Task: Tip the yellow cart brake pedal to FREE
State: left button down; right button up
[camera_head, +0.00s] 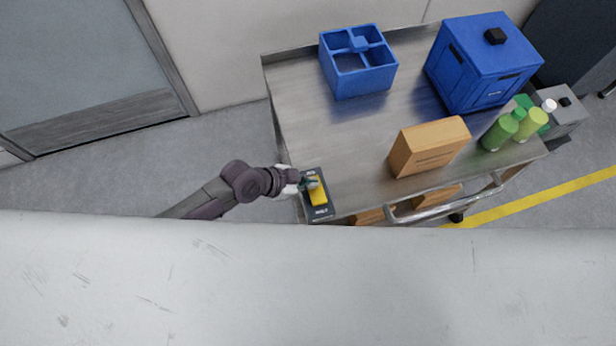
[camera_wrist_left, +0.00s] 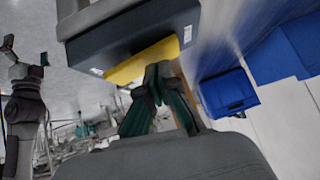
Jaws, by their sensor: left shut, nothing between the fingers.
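The yellow brake pedal (camera_head: 318,191) sits in a dark housing (camera_head: 319,212) at the near left corner of the steel cart (camera_head: 345,150). The housing has small white lettering at both ends, too small to read. My left gripper (camera_head: 311,183) is at the pedal's far end, over the housing. In the left wrist view the yellow pedal (camera_wrist_left: 143,63) shows just beyond the closed fingertips (camera_wrist_left: 158,70), touching or very close; I cannot tell which. The fingers are shut with nothing between them.
On the cart stand a blue divided crate (camera_head: 358,75), a blue box (camera_head: 482,65), a cardboard box (camera_head: 428,147) and green bottles (camera_head: 499,132). The cart's handle (camera_head: 440,207) is at its near edge. A pale surface (camera_head: 300,285) fills the foreground.

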pick_arm(q)
jog(key=shift+s+d+r, duration=0.1)
jog(key=shift+s+r, duration=0.1)
jog(key=shift+s, duration=0.05)
pick_arm(e)
jog(key=shift+r, duration=0.25)
pick_arm(q)
jog(key=r+p, duration=0.2)
jog(key=r, duration=0.1)
jog(key=r+p, duration=0.1)
jog(key=p, duration=0.1)
jog(key=shift+w+r, duration=0.25)
jog(key=shift+a+b, duration=0.4)
jog(key=shift+a, duration=0.3)
jog(key=w+b+v, duration=0.1)
jog(key=v, duration=0.7)
jog(key=shift+a+r+b, duration=0.35)
jog(key=shift+r, duration=0.05)
pick_arm(e)
jog(key=shift+s+a+r, duration=0.15)
jog(key=shift+a+r, duration=0.45)
jog(key=shift+r, duration=0.1)
jog(key=shift+d, duration=0.15)
